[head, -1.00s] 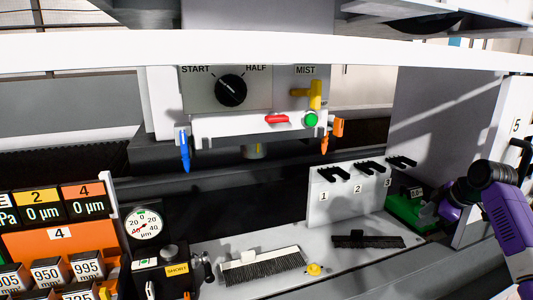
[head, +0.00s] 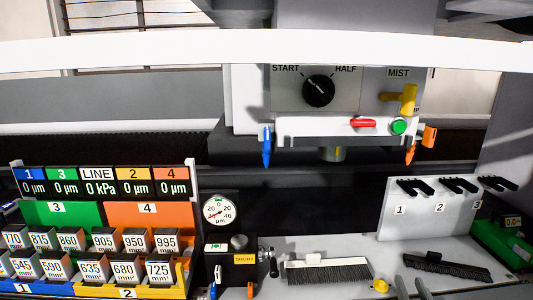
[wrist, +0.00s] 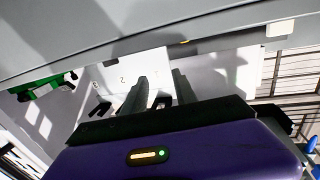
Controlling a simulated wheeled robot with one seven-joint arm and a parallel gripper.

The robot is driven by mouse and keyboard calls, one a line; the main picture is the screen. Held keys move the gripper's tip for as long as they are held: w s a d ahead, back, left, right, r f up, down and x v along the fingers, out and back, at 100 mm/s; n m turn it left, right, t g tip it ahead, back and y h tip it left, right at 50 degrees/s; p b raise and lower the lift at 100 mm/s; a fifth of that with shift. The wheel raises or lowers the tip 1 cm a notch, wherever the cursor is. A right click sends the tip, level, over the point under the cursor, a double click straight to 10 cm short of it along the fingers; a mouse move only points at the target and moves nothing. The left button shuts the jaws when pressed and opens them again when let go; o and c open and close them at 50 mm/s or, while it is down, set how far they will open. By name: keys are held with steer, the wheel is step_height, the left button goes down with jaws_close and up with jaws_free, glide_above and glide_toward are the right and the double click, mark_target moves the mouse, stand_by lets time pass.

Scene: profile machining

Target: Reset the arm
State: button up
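My gripper (wrist: 160,90) shows in the wrist view, its two grey fingers standing apart with nothing between them. It is open and empty. Behind the fingers is the white numbered panel (wrist: 150,65), tilted in this view. Part of my purple wrist fills the bottom of the wrist view. In the head view my purple arm is out of sight. Two small grey tips (head: 412,288) show at the bottom edge and may be my fingers, but I cannot be sure.
The control box (head: 320,88) hangs at the centre. The numbered rack (head: 425,215) with black hooks stands at right. A brush (head: 328,272), a black brush (head: 447,266) and a yellow knob (head: 380,286) are on the ledge. Numbered blocks (head: 95,265) and a dial gauge (head: 219,212) are at left.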

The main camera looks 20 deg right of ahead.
steer(key=s+a+f+n+y, duration=0.1)
steer(key=s+a+y, duration=0.3)
steer(key=s+a, duration=0.9)
steer(key=s+a+n+g+y, duration=0.1)
steer(key=s+a+n+y, duration=0.2)
steer(key=s+a, duration=0.9)
steer(key=s+n, duration=0.1)
steer(key=s, duration=0.7)
steer(key=shift+a+f+n+y, duration=0.3)
steer(key=shift+a+f+y, duration=0.05)
steer(key=shift+a+y, duration=0.05)
